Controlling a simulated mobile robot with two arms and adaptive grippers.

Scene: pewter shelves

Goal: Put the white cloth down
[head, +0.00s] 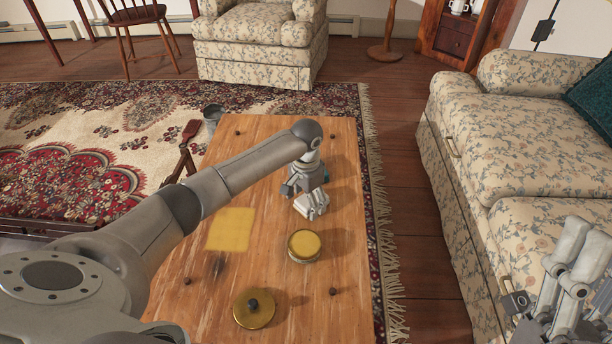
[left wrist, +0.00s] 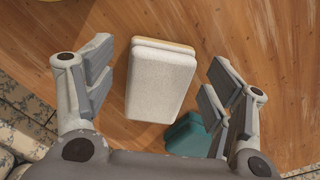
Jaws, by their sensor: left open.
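The white cloth (left wrist: 158,85) shows in the left wrist view as a thick folded pad with a tan edge at its far side. It is over the wooden table (head: 215,290), between the spread fingers of my left gripper (left wrist: 161,80), with gaps on both sides. My left gripper (head: 310,196) is open above the table in the head view. There the fingers and any cloth under them are hard to tell apart. Whether the cloth lies flat on the wood is unclear. My right gripper (head: 572,272) is at the right, in front of the sofa; its opening is unclear.
A teal item (left wrist: 187,135) is beside the cloth's near end, partly behind a finger. On the table are a yellow square (head: 232,229), a round yellow-topped tin (head: 304,245) and a brass lid with a dark knob (head: 254,309). A floral sofa (head: 520,140) stands right.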

